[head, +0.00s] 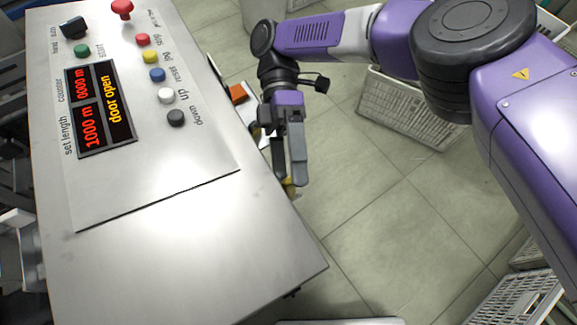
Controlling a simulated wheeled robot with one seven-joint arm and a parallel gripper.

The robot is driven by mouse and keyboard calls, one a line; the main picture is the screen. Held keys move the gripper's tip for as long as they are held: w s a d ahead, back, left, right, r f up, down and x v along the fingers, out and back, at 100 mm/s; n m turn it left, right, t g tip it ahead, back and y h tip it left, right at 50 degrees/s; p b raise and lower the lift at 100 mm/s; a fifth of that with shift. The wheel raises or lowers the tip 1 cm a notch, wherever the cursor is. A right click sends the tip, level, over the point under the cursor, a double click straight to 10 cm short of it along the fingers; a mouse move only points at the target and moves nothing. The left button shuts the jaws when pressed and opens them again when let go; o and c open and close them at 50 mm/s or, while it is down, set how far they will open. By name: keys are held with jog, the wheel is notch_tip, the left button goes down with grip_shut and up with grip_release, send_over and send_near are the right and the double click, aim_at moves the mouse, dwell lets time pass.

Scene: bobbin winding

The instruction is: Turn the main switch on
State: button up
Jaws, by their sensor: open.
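No part labelled as the main switch can be read. A small yellow part (290,188) shows at the right side edge of the metal control cabinet (190,240), mostly hidden behind my gripper; I cannot tell whether it is the switch. My gripper (289,168) hangs just right of the cabinet edge, its fingers pointing down in the picture, open with nothing seen between them. Whether it touches the yellow part cannot be told. On the cabinet top, the display (100,108) is lit and reads "1000 m", "0000 m" and "door open".
The panel carries a black hand/auto knob (74,27), a red mushroom button (122,9) and several coloured push buttons. An orange item (238,92) lies beyond the cabinet edge. A pale crate (405,112) stands on the tiled floor, with another (515,303) lower right. Floor between is clear.

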jog(key=shift+r, duration=0.1)
notch_tip(320, 180, up, 20)
jog(key=p, duration=0.8)
